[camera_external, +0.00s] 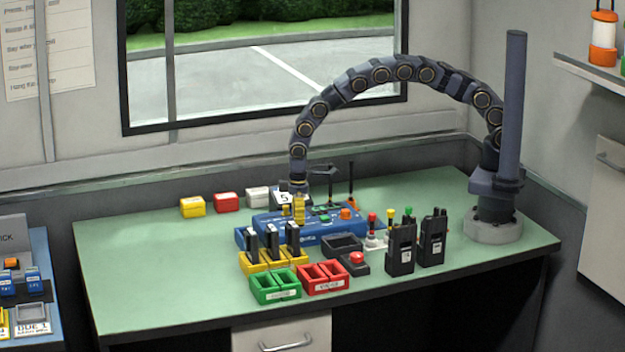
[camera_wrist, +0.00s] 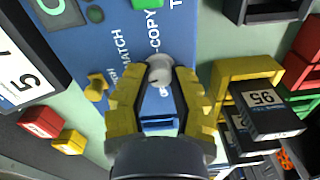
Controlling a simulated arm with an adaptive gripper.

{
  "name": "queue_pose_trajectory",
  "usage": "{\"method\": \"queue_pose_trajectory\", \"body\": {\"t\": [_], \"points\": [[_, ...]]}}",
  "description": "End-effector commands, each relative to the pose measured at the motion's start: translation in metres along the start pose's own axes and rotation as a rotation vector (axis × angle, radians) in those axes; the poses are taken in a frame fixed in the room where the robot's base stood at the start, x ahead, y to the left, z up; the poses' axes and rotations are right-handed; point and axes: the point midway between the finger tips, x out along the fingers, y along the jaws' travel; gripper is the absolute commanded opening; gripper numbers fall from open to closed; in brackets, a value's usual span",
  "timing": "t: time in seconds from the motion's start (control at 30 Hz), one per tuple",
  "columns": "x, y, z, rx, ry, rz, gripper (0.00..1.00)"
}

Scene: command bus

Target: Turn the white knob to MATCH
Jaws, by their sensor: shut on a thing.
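The white knob (camera_wrist: 159,72) sits on the blue console (camera_wrist: 100,40), between my gripper's yellow fingertips in the wrist view. My gripper (camera_wrist: 158,84) is shut on the knob from above. The word MATCH (camera_wrist: 119,45) is printed on the console to the left of the knob, and COPY (camera_wrist: 154,22) is printed above it. Which mark the knob points at cannot be told. In the external view my gripper (camera_external: 299,209) is down at the left part of the blue console (camera_external: 335,233), and the fingers hide the knob there.
Yellow holders (camera_external: 253,262) with black battery packs stand in front of the console. Green bins (camera_external: 274,290), red bins (camera_external: 323,279) and two black radios (camera_external: 401,250) are nearer the front. A card marked 5 (camera_wrist: 25,75) stands close to the left. The table's left side is clear.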

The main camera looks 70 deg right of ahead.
Motion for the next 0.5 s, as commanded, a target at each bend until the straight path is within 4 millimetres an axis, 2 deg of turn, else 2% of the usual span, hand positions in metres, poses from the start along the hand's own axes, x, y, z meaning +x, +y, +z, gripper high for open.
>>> {"method": "queue_pose_trajectory", "body": {"t": [0.5], "points": [[0.0016, 0.0003, 0.0010, 0.472, 0.010, 0.001, 0.00]]}}
